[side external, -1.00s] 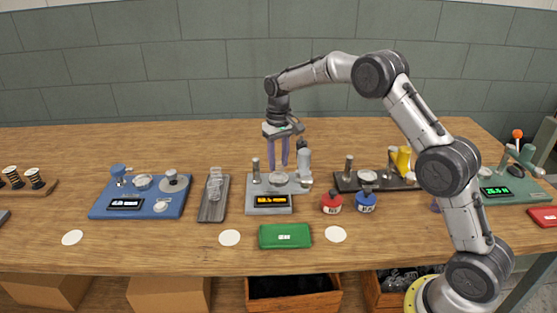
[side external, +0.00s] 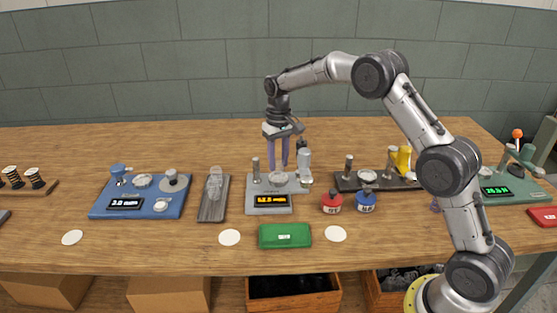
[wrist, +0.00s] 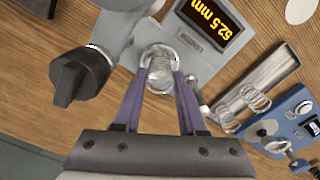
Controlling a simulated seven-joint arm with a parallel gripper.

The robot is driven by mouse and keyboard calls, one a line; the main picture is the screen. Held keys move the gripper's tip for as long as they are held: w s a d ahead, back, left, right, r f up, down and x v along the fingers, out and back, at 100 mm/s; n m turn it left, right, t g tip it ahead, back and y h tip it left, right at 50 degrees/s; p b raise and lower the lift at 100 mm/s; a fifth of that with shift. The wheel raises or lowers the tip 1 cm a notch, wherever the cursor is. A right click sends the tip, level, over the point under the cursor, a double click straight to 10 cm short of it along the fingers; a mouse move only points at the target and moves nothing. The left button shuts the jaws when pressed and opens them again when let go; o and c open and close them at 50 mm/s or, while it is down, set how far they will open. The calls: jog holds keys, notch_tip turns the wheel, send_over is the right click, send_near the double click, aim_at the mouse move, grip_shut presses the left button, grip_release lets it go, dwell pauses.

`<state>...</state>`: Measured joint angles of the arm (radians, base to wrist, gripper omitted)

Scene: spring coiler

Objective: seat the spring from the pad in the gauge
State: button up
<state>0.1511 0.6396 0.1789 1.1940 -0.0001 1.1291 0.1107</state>
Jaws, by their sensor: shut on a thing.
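The grey gauge (side external: 268,203) stands mid-table with a lit orange display, which reads 52.5 mm in the wrist view (wrist: 208,16). Its round metal seat (side external: 278,178) faces up. My gripper (side external: 278,164) is over the back of the gauge with its purple fingers pointing down. In the wrist view my gripper (wrist: 160,78) is shut on a clear, shiny coil spring (wrist: 159,74). The spring lines up with the round seat in that view; I cannot tell whether it touches it. In the side view the spring is too small to make out.
The gauge's dark knob (wrist: 80,77) and column are close beside my fingers. A grey tray (side external: 211,212) with springs lies left of the gauge, then a blue device (side external: 160,203).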

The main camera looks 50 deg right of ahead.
jog(key=shift+f, duration=0.6)
dwell(0.5)
jog(key=o, duration=1.4)
jog(key=shift+r, duration=0.15)
jog(key=shift+r, duration=4.3)
